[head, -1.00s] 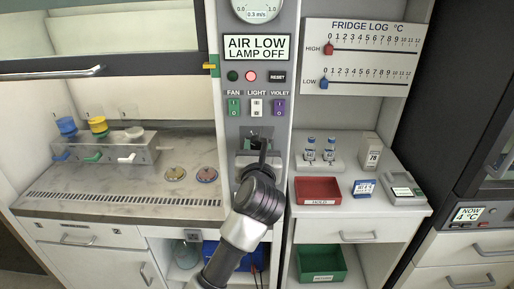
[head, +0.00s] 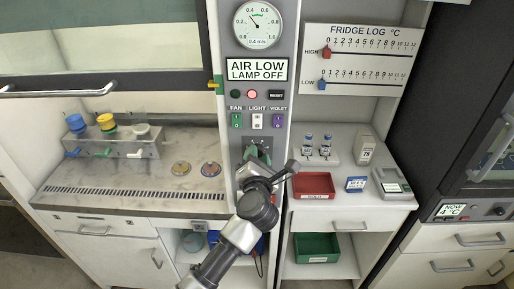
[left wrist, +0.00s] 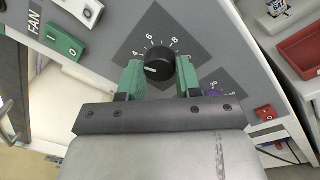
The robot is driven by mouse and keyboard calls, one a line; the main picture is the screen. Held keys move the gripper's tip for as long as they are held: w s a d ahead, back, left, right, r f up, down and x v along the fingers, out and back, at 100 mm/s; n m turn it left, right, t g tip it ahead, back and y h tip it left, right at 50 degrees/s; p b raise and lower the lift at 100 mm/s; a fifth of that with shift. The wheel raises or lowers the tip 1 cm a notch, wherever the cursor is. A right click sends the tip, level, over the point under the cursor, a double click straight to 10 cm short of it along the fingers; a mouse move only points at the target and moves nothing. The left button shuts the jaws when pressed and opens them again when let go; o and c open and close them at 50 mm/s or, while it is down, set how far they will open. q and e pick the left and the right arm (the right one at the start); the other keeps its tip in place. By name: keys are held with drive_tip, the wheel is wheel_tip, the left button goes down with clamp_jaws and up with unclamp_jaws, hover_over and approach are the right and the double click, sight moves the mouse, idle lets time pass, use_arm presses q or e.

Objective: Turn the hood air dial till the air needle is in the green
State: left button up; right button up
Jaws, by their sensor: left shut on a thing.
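The hood air dial (left wrist: 160,64) is a black round knob on a dark diamond plate, with 4, 6 and 8 showing around it. Its white mark points left, a little below the 4. My left gripper (left wrist: 160,76) has its green fingers on both sides of the knob, shut on it. In the head view my left gripper (head: 258,157) is at the panel below the switches and mostly covers the dial. The air gauge (head: 258,25) reads 0.4 m/s, its needle pointing up and left. The sign (head: 257,69) reads AIR LOW, LAMP OFF. My right gripper is out of view.
The fan switch (head: 236,120), light switch (head: 257,121) and violet switch (head: 278,120) sit just above the dial. A red tray (head: 313,186) and vials are on the right shelf. The hood bench (head: 120,195) with colored-lidded containers lies left.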

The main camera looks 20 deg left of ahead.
use_arm(q)
drive_tip(key=shift+m+p, duration=0.45)
drive_tip(key=shift+m, duration=0.15)
drive_tip(key=o, duration=0.9)
drive_tip(key=b+v, duration=0.3)
drive_tip(key=v, duration=0.8)
drive_tip(key=shift+w, duration=0.1)
